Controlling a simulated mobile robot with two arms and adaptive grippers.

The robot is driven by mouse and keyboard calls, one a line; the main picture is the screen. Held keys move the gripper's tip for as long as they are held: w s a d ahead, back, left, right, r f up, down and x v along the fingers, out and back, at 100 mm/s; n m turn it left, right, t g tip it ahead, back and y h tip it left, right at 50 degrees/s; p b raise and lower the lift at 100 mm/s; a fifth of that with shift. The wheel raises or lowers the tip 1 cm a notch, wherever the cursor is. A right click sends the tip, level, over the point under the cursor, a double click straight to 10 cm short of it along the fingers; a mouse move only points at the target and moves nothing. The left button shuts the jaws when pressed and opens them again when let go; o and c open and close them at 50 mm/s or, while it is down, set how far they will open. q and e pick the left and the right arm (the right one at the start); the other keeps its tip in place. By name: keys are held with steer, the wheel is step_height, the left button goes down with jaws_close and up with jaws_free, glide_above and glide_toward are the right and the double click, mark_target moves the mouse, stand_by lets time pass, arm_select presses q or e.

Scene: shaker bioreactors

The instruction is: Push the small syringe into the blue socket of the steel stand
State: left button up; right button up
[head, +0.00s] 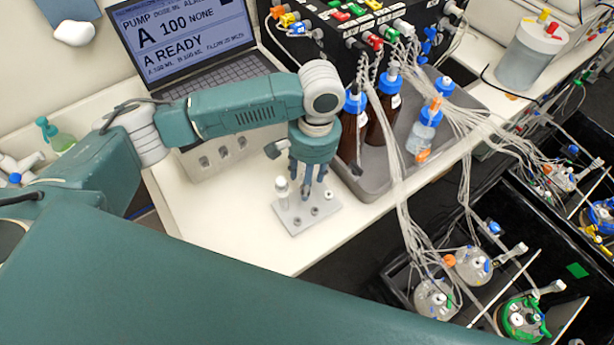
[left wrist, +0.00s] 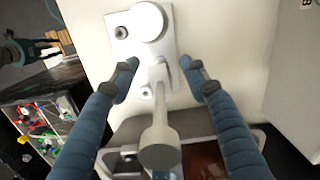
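The steel stand (head: 296,229) is a small grey plate with several round sockets near the bench's front edge; it also shows in the left wrist view (left wrist: 174,28). My left gripper (head: 308,188) points down over it. In the left wrist view its fingers (left wrist: 160,68) are apart, one on each side of the small syringe (left wrist: 160,120), with visible gaps. The syringe's round grey end faces the camera; its lower end is partly hidden. A larger white cylinder (head: 281,189) stands upright on the stand beside the gripper. I cannot make out blue on any socket. My right gripper is out of view.
A grey tray (head: 372,184) with brown and clear bottles is right of the stand, with tubing hanging past it. A laptop (head: 190,45) and a white block with dark recesses (head: 215,152) stand behind. Bare bench (head: 250,250) lies in front of the stand.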

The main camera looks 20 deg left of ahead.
arm_select(q)
steer(key=shift+r, duration=0.15)
step_height(320, 180, up, 12)
steer(key=shift+w+d, duration=0.4)
steer(key=shift+f, duration=0.2)
